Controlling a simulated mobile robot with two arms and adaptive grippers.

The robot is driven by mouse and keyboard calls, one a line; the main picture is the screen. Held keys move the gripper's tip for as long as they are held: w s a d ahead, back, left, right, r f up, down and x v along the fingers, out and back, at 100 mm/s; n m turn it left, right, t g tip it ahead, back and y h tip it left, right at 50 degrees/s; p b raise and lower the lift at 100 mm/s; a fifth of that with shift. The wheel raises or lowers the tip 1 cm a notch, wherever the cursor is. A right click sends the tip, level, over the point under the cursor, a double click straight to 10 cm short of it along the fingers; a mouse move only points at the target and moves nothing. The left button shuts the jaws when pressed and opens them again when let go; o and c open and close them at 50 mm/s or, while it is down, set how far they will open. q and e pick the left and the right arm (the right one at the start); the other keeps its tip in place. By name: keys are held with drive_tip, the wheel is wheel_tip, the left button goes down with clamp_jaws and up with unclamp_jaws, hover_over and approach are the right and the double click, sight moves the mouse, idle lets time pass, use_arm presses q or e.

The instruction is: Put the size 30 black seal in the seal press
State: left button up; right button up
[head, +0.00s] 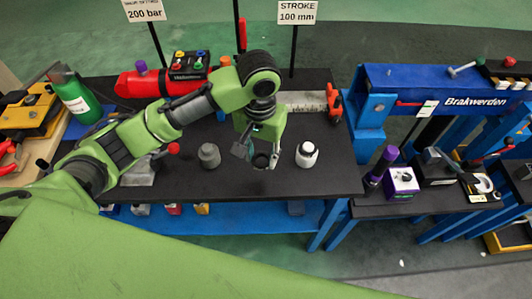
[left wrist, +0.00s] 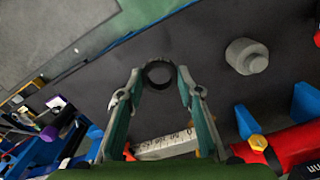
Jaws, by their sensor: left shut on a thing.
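My left gripper (head: 262,158) is low over the black table. In the left wrist view its two fingers (left wrist: 160,80) are shut on a black ring, the black seal (left wrist: 160,75), one finger on each side. The seal (head: 262,160) also shows in the head view, between the fingertips, with its opening facing up. Its size cannot be read. I cannot tell whether it touches the table. No label marks the seal press, so I cannot tell which device it is. My right gripper is not in view.
A red cylinder (head: 150,84) lies behind.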

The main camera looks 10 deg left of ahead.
use_arm(q)
hover_over(266, 161)
drive_tip(key=f, duration=0.6)
drive_tip(key=shift+s+f, duration=0.1)
drive_tip(key=shift+s, duration=0.1)
drive_tip(key=f, duration=0.3)
drive_tip(key=shift+w+f+p, duration=0.2)
drive_tip(key=shift+f+p, duration=0.05)
drive_tip(key=shift+p, duration=0.15)
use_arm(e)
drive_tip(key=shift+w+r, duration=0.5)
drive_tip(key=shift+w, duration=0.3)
use_arm(q)
drive_tip(key=shift+f, duration=0.15)
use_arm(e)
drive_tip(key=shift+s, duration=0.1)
use_arm(q)
drive_tip(key=o, duration=0.9)
